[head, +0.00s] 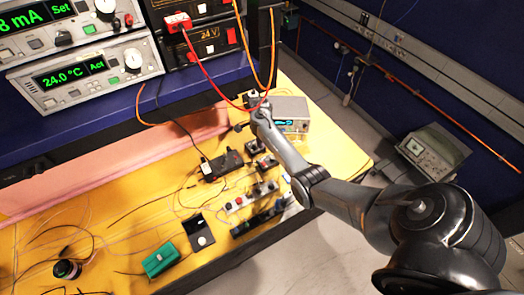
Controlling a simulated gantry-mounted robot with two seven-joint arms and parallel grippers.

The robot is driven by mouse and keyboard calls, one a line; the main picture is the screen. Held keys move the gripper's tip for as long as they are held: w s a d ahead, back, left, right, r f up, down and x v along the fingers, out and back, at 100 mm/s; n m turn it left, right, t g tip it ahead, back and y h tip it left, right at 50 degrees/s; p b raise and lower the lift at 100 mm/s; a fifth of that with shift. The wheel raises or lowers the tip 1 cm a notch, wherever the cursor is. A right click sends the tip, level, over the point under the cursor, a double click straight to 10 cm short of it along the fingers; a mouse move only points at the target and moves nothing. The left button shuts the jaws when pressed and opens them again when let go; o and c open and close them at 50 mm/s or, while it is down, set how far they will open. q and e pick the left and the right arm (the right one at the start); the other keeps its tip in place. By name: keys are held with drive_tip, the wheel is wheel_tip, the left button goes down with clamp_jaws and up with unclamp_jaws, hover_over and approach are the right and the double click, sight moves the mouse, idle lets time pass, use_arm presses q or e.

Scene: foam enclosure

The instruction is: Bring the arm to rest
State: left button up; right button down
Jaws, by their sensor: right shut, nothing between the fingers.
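My right arm (345,200) comes in from the lower right and reaches up and left over the yellow workbench. My right gripper (253,97) is at its far end, small and dark. It is shut and empty, near the back right of the bench. Red and orange cables hang close to it; I cannot tell whether they touch it. A grey box with a lit display (292,112) stands just right of the gripper, partly behind the arm. My left gripper is not in view.
The yellow bench (120,213) carries loose wires, a green block (161,260), a black module (222,165) and several small switch units. Instrument panels (90,75) stand at the upper left. The red cable (205,75) hangs from a red plug. Grey floor lies right of the bench.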

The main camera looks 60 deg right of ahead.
drive_tip(key=s+a+r+n+t+p, duration=0.1)
drive_tip(key=s+a+r+n, duration=0.2)
drive_tip(key=s+a+n, duration=0.4)
drive_tip(key=s+a+r+n+t+p, duration=0.1)
drive_tip(key=s+a+r+n, duration=0.3)
drive_tip(key=a, duration=1.2)
drive_tip(key=s+a+r+n+t+p, duration=0.1)
drive_tip(key=s+a+r+n, duration=0.3)
drive_tip(key=s+a+n, duration=0.7)
drive_tip(key=a+n+t, duration=0.1)
drive_tip(key=n, duration=0.2)
drive_tip(key=shift+r+n+p, duration=0.15)
drive_tip(key=shift+n+p, duration=0.2)
drive_tip(key=shift+n, duration=0.05)
drive_tip(key=shift+a, duration=0.1)
